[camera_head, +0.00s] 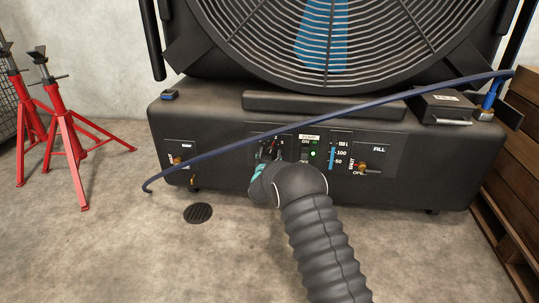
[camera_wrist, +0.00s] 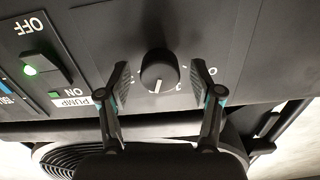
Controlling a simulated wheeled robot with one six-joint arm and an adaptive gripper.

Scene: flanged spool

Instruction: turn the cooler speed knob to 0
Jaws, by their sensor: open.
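The cooler speed knob (camera_wrist: 159,72) is a round black dial on the dark panel, seen upside down in the wrist view. Its white pointer line faces the bottom of that picture. A 0-like mark shows at its right, past the right finger; other dial marks are partly hidden. My gripper (camera_wrist: 160,82) is open, with one finger on each side of the knob and a small gap showing at each side. In the head view my gripper (camera_head: 266,160) is at the panel and my arm hides most of the knob.
The pump switch (camera_wrist: 42,66) with a lit green lamp is beside the knob. A dark blue hose (camera_head: 330,120) crosses the cooler front above my gripper. Fill and drain valves flank the panel. Red jack stands (camera_head: 62,130) stand left, a wooden pallet (camera_head: 510,190) right.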

